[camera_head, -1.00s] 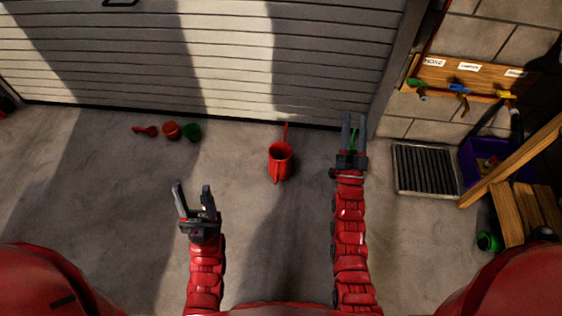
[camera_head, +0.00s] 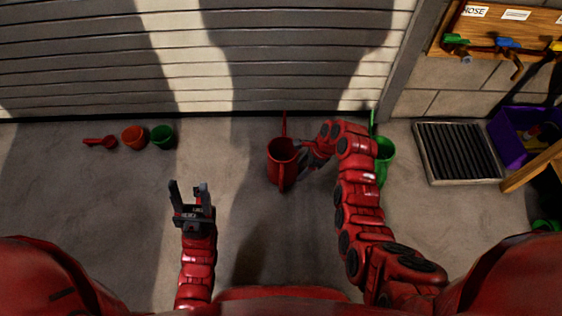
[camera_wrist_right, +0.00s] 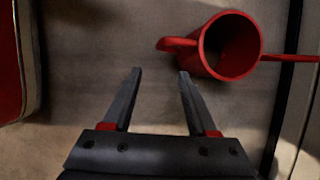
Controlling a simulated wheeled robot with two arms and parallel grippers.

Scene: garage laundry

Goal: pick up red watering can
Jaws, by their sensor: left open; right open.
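The red watering can (camera_head: 281,160) stands upright on the floor near the garage door, its long thin red part pointing toward the door. It also shows in the right wrist view (camera_wrist_right: 231,48), at upper right, beyond the fingertips. My right gripper (camera_head: 302,160) is close to the can's right side in the head view. In the right wrist view the right gripper (camera_wrist_right: 160,72) is open, with bare floor between its fingers; the can lies outside them. My left gripper (camera_head: 188,187) is open and empty, to the lower left of the can.
A green watering can (camera_head: 384,155) stands just right of my right arm, partly hidden. A red pot (camera_head: 134,138), a green pot (camera_head: 162,137) and a red scoop (camera_head: 101,142) lie at left. A floor grate (camera_head: 458,152) and purple crate (camera_head: 510,140) are at right.

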